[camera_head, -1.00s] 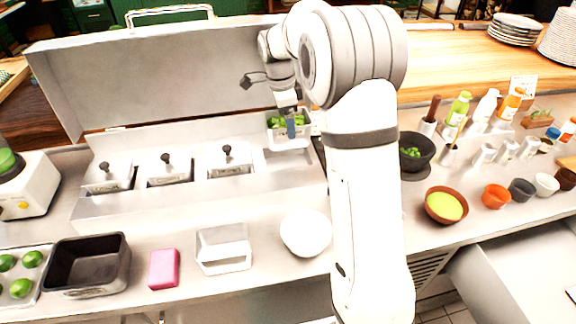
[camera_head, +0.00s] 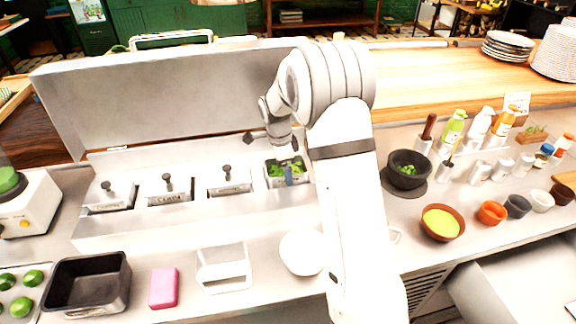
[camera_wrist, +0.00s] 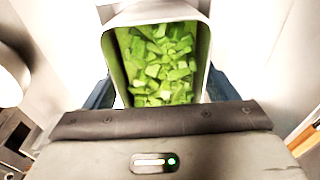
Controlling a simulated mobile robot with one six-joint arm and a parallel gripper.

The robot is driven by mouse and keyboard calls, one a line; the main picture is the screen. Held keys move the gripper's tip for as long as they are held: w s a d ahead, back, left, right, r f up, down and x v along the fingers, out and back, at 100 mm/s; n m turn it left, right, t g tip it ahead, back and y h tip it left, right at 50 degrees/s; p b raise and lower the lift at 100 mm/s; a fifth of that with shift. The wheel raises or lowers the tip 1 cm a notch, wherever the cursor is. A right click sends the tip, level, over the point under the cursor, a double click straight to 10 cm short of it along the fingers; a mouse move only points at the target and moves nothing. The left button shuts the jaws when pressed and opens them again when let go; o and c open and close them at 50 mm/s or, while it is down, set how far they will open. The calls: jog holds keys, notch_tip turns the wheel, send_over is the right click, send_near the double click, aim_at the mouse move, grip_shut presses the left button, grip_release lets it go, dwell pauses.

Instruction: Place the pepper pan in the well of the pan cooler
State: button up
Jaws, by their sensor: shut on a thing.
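The pepper pan (camera_head: 270,182) is a metal pan of chopped green pepper. It is at the right-end well of the pan cooler (camera_head: 150,232), in line with the lidded pans, and hides the opening. I cannot tell whether it is fully seated. My gripper (camera_head: 289,176) is shut on the pan from above, with a blue finger at its near side. In the wrist view the pan (camera_wrist: 205,60) lies between the blue fingers, full of green pieces (camera_wrist: 160,65).
Lidded pans (camera_head: 228,180) fill the wells to the left. The raised cooler lid (camera_head: 150,95) stands behind. A white bowl (camera_head: 302,252), an empty clear pan (camera_head: 224,268), a pink block (camera_head: 164,288) and a black pan (camera_head: 88,284) stand in front. A mortar (camera_head: 408,168) stands right.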

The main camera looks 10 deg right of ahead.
aim_at(281, 172)
jog(key=shift+f+b, duration=0.35)
jog(key=shift+s+f+b, duration=0.2)
jog(key=shift+f+b, duration=0.1)
jog(key=o, duration=1.2)
jog(key=shift+f, duration=0.2)
jog(key=shift+c, duration=0.2)
notch_tip(281, 172, up, 13)
jog(key=a, duration=0.1)
jog(key=s+r+n+t, duration=0.1)
jog(key=s+r+n, duration=0.25)
jog(key=s, duration=0.35)
jog(key=s+r+n, duration=0.3)
jog(key=s+n, duration=0.2)
jog(key=s, duration=0.3)
jog(key=s+d+f+n+t, duration=0.1)
jog(key=s+n, duration=0.3)
jog(key=s, duration=0.4)
jog(key=s+d+f+n+t+y, duration=0.1)
jog(key=s+f+n, duration=0.1)
jog(key=s+n, duration=0.3)
jog(key=s, duration=0.3)
jog(key=shift+s+f, duration=0.25)
jog(key=shift+s, duration=0.15)
